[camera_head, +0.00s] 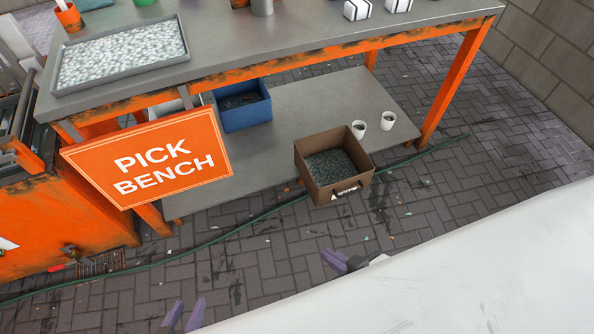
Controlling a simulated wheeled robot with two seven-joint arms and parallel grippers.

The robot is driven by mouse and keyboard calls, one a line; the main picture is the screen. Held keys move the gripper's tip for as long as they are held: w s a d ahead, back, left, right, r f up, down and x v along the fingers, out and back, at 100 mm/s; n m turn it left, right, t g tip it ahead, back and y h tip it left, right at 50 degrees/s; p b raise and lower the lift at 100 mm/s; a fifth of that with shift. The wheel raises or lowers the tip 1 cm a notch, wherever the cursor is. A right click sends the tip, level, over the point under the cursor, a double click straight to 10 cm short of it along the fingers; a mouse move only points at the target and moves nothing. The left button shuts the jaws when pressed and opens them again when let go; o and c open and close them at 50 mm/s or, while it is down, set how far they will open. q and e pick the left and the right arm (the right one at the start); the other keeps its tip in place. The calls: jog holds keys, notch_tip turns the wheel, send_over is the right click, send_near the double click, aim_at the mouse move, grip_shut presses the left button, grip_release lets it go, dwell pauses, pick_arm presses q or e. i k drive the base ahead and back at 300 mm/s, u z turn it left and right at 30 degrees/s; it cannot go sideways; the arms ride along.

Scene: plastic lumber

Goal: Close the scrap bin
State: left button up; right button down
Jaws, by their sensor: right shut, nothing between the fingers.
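No thing in the camera_head view is labelled as the scrap bin, so I cannot tell for sure which it is. A large orange metal container (70,225) stands at the left edge, cut off by the frame, with grey parts at its top. An open cardboard box (318,188) of dark granules sits at the front edge of the bench's lower shelf. My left gripper (184,316) is at the bottom, its two purple fingertips apart with nothing between them. My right gripper (345,262) is shut and empty below the cardboard box, partly hidden by a white surface.
The grey bench top (240,45) carries a tray of pale pellets (120,52). An orange "PICK BENCH" sign (150,160) hangs in front. A blue bin (245,115) and two white cups (388,121) stand on the lower shelf. A green hose (240,221) crosses the paved floor.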

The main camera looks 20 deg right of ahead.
aim_at(332, 165)
jog(key=z, duration=0.4)
jog(key=i, duration=1.15)
jog(key=z, duration=0.75)
